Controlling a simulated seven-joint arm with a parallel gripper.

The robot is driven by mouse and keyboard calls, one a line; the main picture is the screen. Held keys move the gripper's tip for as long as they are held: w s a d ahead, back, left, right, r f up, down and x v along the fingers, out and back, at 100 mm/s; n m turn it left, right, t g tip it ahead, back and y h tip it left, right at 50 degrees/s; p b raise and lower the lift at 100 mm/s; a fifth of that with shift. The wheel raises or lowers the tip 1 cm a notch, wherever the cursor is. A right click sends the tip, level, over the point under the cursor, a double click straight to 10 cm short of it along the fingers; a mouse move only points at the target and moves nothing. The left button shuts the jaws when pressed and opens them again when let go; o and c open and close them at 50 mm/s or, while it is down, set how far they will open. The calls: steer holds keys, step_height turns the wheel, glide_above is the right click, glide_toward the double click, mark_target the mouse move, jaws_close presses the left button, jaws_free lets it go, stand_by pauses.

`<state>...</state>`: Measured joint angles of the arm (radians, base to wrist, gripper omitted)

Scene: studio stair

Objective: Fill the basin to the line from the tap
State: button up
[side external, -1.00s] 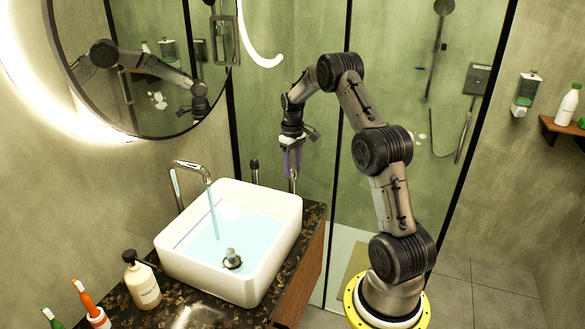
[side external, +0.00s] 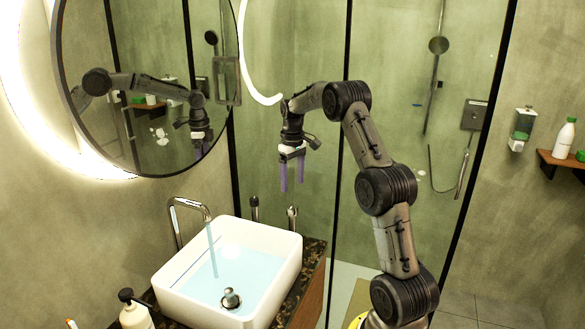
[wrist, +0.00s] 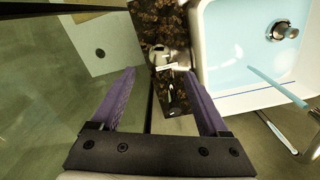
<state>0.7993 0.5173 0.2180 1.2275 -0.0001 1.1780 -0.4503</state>
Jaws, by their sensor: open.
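The white basin (side external: 290,262) stands on a dark stone counter, with pale blue water (side external: 250,272) inside. A thin dark line (side external: 196,264) runs along its inner wall; the water surface is close to it, but I cannot tell if they meet. The chrome tap (side external: 190,204) pours a water stream (side external: 212,250) into the basin. Two upright posts stand behind the basin, a dark-topped one (side external: 254,210) and a chrome one (side external: 292,218). My gripper (side external: 292,188) is open and empty above the chrome post. In the wrist view a chrome fitting (wrist: 163,58) shows beyond and between the purple fingers (wrist: 160,82).
A soap bottle (side external: 134,314) stands at the counter's front left. A round mirror (side external: 150,95) hangs on the left wall. A glass shower panel (side external: 320,140) stands behind my gripper. A shelf (side external: 562,162) with bottles is at the far right.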

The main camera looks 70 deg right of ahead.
steer(key=shift+r, duration=2.35)
stand_by(5.7)
